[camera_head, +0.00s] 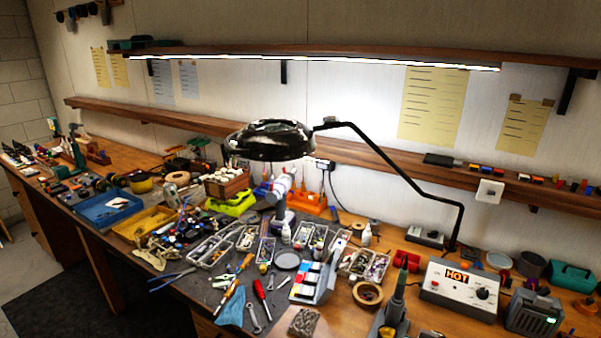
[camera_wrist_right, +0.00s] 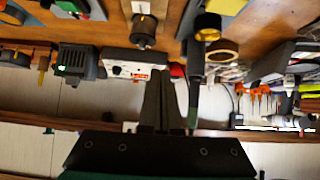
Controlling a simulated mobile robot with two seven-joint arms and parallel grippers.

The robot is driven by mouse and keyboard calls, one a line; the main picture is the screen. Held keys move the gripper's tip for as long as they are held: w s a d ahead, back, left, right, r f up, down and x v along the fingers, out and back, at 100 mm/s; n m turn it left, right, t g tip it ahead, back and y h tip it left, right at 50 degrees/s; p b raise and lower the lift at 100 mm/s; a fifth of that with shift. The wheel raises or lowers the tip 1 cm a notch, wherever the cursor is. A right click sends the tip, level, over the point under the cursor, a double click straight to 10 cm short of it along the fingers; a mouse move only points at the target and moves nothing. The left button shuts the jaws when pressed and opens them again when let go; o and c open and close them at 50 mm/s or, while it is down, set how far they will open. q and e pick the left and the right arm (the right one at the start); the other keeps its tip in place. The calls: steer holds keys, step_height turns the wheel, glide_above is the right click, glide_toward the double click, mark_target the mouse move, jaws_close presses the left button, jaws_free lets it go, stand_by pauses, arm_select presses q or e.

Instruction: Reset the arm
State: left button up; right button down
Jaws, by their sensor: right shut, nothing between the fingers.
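My right gripper (camera_wrist_right: 159,82) shows in the right wrist view, its dark fingers together with nothing between them. It is in front of the workbench, which appears upside down there. The white control box (camera_wrist_right: 130,60) is just beyond the fingertips, to the left. I cannot tell whether the fingers touch anything. In the head view neither of my grippers shows. That view shows the cluttered wooden workbench (camera_head: 335,322) and the white box marked HOT (camera_head: 458,287) at its right.
A black magnifier lamp (camera_head: 270,142) on a bent arm hangs over the bench. A wall shelf (camera_head: 365,154) runs behind. Blue (camera_head: 108,208) and yellow (camera_head: 146,222) trays, a tape roll (camera_head: 367,294) and a green-lit grey box (camera_head: 534,313) crowd the top. Little bench surface is free.

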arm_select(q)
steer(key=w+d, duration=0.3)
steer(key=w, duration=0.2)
arm_select(e)
steer(key=s+a+r+n+g+y, duration=0.25)
steer(key=s+a+n, duration=0.2)
steer(key=s, duration=0.85)
steer(key=s+a+r+n+g+y, duration=0.1)
steer(key=s+a+n+g+y, duration=0.35)
steer(key=s, duration=0.85)
step_height(320, 180, down, 34)
steer(key=s+a+f+m+h+b, duration=0.1)
steer(key=s+h+b, duration=0.1)
steer(key=b, duration=0.9)
arm_select(q)
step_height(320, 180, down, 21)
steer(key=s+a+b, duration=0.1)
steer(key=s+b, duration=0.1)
steer(key=b, duration=0.8)
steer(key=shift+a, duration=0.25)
arm_select(e)
steer(key=s+d+f, duration=0.1)
steer(key=s+f, duration=0.6)
steer(key=f, duration=0.4)
steer(key=s+d+f, duration=0.1)
steer(key=s+f, duration=0.7)
steer(key=f, duration=0.3)
steer(key=shift+s+d+g, duration=0.2)
steer(key=shift+d+g, duration=0.1)
steer(key=shift+g, duration=0.1)
